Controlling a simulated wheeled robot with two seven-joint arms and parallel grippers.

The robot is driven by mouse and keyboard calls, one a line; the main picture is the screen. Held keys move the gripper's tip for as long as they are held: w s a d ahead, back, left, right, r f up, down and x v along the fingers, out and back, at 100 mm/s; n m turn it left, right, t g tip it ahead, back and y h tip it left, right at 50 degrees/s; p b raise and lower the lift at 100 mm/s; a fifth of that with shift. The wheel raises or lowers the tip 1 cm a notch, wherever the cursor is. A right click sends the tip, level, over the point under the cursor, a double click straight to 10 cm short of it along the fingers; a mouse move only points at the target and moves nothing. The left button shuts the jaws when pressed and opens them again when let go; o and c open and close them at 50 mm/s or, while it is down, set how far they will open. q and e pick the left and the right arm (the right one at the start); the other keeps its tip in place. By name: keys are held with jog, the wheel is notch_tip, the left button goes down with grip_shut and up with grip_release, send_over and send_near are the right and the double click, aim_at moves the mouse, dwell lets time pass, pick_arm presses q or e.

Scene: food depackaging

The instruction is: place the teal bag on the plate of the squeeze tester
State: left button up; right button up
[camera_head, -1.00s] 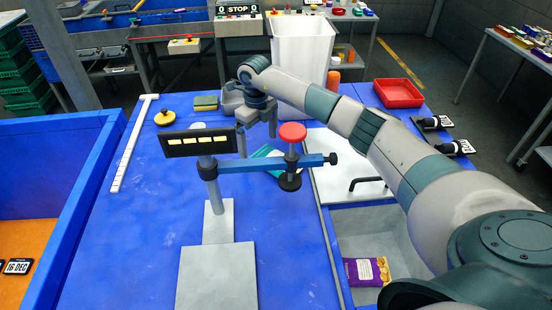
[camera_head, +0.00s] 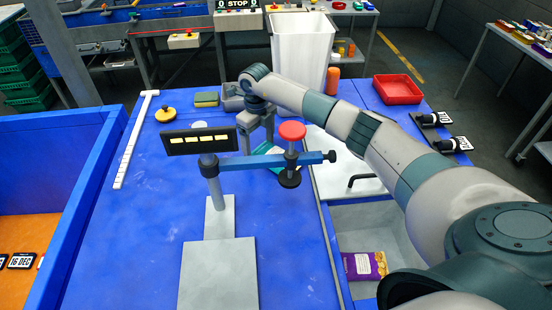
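The squeeze tester stands on the blue table, with a black display panel (camera_head: 199,141), a blue crossbar (camera_head: 240,164) and a red knob (camera_head: 292,131) above a black round foot (camera_head: 289,179). Its grey plate (camera_head: 218,275) is bare. The teal bag (camera_head: 264,148) lies on the table behind the crossbar, partly hidden by the tester and my gripper. My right gripper (camera_head: 257,137) points down behind the tester, right at the teal bag. Its fingers look apart; the tips are partly hidden, and I see no clear grip on the bag. My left gripper is not in view.
A purple bag (camera_head: 365,265) lies in a grey bin at the lower right. A white board with a black handle (camera_head: 365,181), a red tray (camera_head: 398,90), a white bin (camera_head: 302,50) and a sponge (camera_head: 206,99) surround the work area. A blue-walled crate (camera_head: 85,200) stands left.

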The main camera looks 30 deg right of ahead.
jog(key=shift+r, duration=0.1)
jog(key=shift+c, duration=0.5)
jog(key=shift+r+b, duration=0.5)
jog(key=shift+b, duration=0.05)
jog(key=r, duration=0.1)
jog(key=r+b, duration=0.2)
jog(key=shift+s+d, duration=0.25)
jog(key=shift+d, duration=0.05)
jog(key=s+d+r+b, duration=0.5)
jog(key=s+d+r, duration=0.1)
jog(key=s, duration=0.3)
jog(key=shift+d+r, duration=0.15)
jog(key=shift+r, duration=0.3)
jog(key=shift+r, duration=0.1)
